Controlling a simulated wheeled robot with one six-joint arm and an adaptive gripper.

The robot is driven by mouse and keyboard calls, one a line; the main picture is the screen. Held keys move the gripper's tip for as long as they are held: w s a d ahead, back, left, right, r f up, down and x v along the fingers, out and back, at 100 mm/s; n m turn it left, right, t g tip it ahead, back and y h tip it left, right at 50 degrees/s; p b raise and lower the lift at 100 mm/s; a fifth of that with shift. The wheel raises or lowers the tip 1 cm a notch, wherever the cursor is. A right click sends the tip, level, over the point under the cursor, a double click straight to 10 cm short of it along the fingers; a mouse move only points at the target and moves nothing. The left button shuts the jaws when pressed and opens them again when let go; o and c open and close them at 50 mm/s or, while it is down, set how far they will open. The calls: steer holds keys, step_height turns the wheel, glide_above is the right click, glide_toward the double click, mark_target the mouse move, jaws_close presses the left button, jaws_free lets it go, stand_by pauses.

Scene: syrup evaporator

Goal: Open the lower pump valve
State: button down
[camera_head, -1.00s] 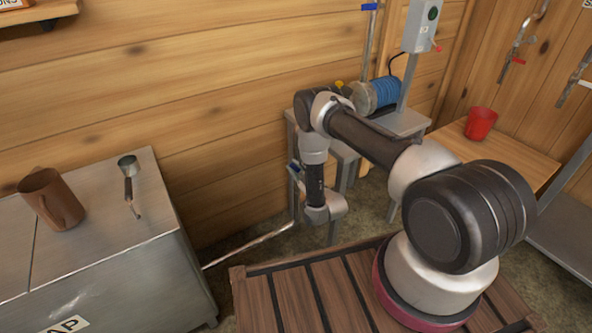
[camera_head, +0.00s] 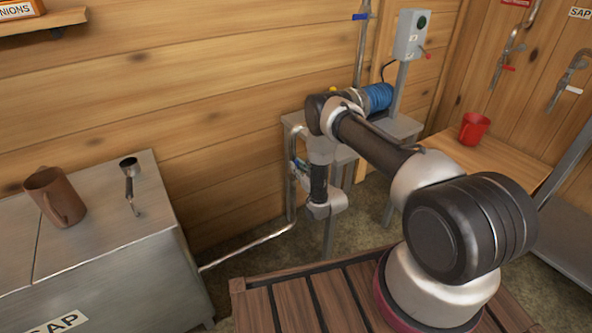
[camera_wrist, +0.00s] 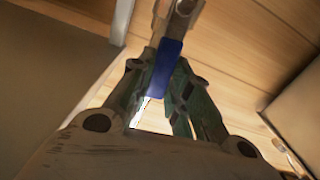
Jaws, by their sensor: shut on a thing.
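The lower pump valve's blue handle (camera_wrist: 167,66) is in the middle of the wrist view, on a grey metal pipe fitting (camera_wrist: 180,20). My gripper (camera_wrist: 161,76) is shut on this handle, with one greenish finger on each side. In the head view the blue handle (camera_head: 299,164) shows only as a small patch beside the pipe, left of my wrist. My arm hides most of the valve and the fingers there, so the handle's exact angle is hard to tell.
A bent pipe (camera_head: 255,246) runs low from the valve to the steel SAP tank (camera_head: 110,245). The pump (camera_head: 377,97) sits on a metal stand behind my arm. Another blue-handled valve (camera_head: 361,16) is higher up. A red cup (camera_head: 473,128) stands on the right table.

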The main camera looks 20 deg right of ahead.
steer(key=shift+d+m, duration=0.15)
steer(key=shift+m, duration=0.15)
steer(key=c, duration=1.3)
jaws_free()
steer(key=v, duration=1.2)
